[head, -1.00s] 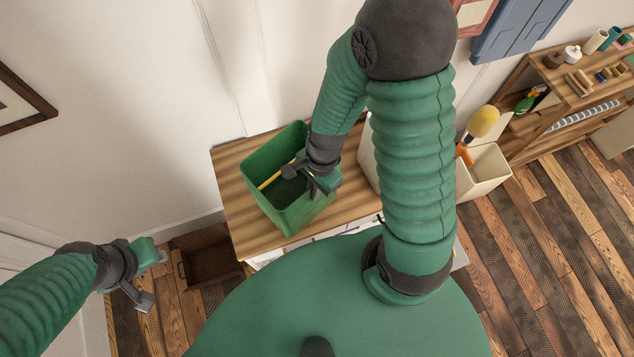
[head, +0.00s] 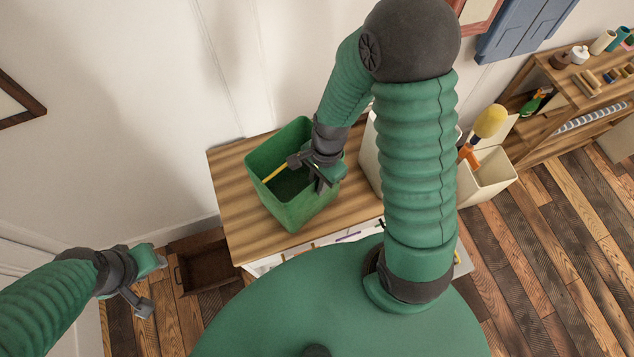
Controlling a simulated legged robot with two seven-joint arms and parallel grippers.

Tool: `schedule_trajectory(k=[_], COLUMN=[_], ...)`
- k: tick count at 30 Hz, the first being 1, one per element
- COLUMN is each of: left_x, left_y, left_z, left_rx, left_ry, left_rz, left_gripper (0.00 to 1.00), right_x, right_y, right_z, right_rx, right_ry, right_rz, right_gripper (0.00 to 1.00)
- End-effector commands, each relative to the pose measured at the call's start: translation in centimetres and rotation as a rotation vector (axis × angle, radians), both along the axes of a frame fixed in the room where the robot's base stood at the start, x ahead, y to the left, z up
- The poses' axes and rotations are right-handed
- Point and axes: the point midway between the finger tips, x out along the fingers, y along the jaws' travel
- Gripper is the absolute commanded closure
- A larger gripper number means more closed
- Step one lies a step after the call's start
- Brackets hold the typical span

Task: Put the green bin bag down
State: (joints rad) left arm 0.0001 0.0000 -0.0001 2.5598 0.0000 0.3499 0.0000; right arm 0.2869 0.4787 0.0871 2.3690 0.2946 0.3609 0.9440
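A green open-topped bin (head: 292,208) stands upright on the striped wooden top of a low cabinet (head: 232,190) against the wall. A thin yellow strip (head: 274,173) shows inside it; I cannot make out a separate bag. My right gripper (head: 308,174) is over the bin's right part, at the opening and right rim, with its fingers spread apart. I see nothing clearly between them; whether a finger touches the rim cannot be told. My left gripper (head: 152,284) is open and empty at the lower left, well away from the bin.
A brown crate (head: 206,265) is on the floor left of the cabinet. A cream bin (head: 370,160) stands behind my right arm, partly hidden. Another cream bin (head: 487,177) holds a yellow-headed tool (head: 489,122). A wooden shelf (head: 560,85) is at the right. The floor at right is clear.

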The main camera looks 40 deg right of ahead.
Motion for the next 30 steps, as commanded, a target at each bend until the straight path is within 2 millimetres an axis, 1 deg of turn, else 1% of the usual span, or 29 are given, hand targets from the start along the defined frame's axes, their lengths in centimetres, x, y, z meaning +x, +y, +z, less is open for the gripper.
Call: schedule_trajectory(k=[9,13,14,17,21,24,27,30], left_x=[0.0,0.0,0.0,0.0,0.0,0.0,0.0,0.0], left_y=[0.0,0.0,0.0,0.0,0.0,0.0,0.0,0.0], left_z=[0.0,0.2,0.2,0.2,0.1,0.1,0.0,0.0], left_rx=[0.0,0.0,0.0,0.0,0.0,0.0,0.0,0.0], left_ry=[0.0,0.0,0.0,0.0,0.0,0.0,0.0,0.0], left_rz=[0.0,0.0,0.0,0.0,0.0,0.0,0.0,0.0], left_gripper=[0.64,0.64,0.64,0.64,0.64,0.64,0.64,0.64], right_x=[0.0,0.1,0.2,0.3,0.3,0.4,0.4,0.4], right_y=[0.0,-0.1,-0.1,-0.5,-1.1,-1.4,-1.6,-1.7], right_z=[0.1,1.0,1.4,3.7,7.5,9.7,11.2,12.0], right_rx=[0.0,-0.002,-0.003,-0.004,-0.004,-0.003,-0.001,-0.001], right_ry=[0.0,-0.005,-0.005,-0.009,-0.01,-0.008,-0.004,-0.002], right_rz=[0.0,0.001,0.001,0.002,0.001,0.001,-0.001,0.001], right_gripper=[0.76,0.76,0.76,0.76,0.76,0.76,0.76,0.76])
